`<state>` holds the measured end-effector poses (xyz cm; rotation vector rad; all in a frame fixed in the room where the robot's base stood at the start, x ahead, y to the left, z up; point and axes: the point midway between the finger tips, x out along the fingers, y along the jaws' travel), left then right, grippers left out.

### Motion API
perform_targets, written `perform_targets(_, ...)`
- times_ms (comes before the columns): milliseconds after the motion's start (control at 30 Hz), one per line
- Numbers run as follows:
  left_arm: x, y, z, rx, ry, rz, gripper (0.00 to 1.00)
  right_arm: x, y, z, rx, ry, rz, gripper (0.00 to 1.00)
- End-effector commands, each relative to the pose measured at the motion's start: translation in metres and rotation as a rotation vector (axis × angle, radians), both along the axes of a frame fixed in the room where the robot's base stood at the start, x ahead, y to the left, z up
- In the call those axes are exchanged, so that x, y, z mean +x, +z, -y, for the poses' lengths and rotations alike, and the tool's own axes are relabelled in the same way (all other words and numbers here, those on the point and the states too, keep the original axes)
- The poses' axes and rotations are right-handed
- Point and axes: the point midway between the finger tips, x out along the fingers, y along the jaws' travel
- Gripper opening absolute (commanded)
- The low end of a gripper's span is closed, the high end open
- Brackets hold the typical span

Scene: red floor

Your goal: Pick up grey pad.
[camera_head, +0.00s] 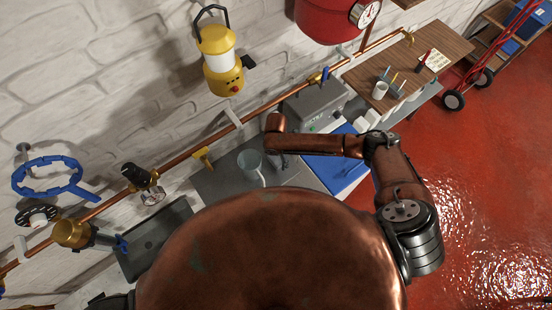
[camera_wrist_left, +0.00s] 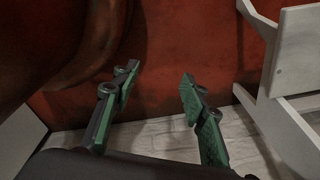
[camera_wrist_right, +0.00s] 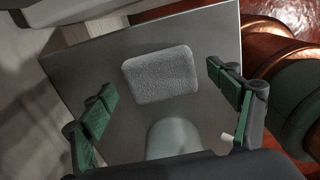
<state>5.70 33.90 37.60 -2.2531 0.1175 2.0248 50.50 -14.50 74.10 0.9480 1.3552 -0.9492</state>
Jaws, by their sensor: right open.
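The grey pad (camera_wrist_right: 158,68) is a rounded, rough-textured square lying flat on the grey worktop (camera_wrist_right: 110,62) in the right wrist view. My right gripper (camera_wrist_right: 160,78) is open, with its green-padded fingers apart to either side of the pad in that view; nothing is between them. In the head view the right gripper (camera_head: 279,160) points down over the worktop, and I cannot make out the pad there. My left gripper (camera_wrist_left: 158,72) is open and empty in the left wrist view, away from the pad.
A pale mug (camera_head: 250,166) stands close to my right gripper. A blue board (camera_head: 337,170) and a grey box (camera_head: 313,104) lie to the right. A copper pipe (camera_head: 215,137) runs along the wall. White framework (camera_wrist_left: 292,55) stands beside my left gripper.

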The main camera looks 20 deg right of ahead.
Motion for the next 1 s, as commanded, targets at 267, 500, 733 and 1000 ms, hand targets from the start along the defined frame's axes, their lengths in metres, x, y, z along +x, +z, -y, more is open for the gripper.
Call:
perform_targets(267, -0.015, -0.001, 0.0, 0.001, 0.003, -0.019, 0.4, 0.0, 0.0, 0.0, 0.0, 0.0, 0.0, 0.68)
perform_targets(500, -0.026, -0.002, -0.001, 0.002, 0.006, -0.033, 0.4, 0.0, 0.001, 0.0, 0.0, 0.0, 0.0, 0.52)
perform_targets(733, -0.021, -0.002, -0.001, 0.001, 0.006, -0.028, 0.4, 0.0, 0.001, 0.0, 0.0, 0.0, 0.0, 0.41)
perform_targets(1000, -0.014, -0.001, -0.001, 0.001, 0.004, -0.019, 0.4, 0.001, 0.005, 0.0, 0.0, 0.0, 0.001, 0.4)
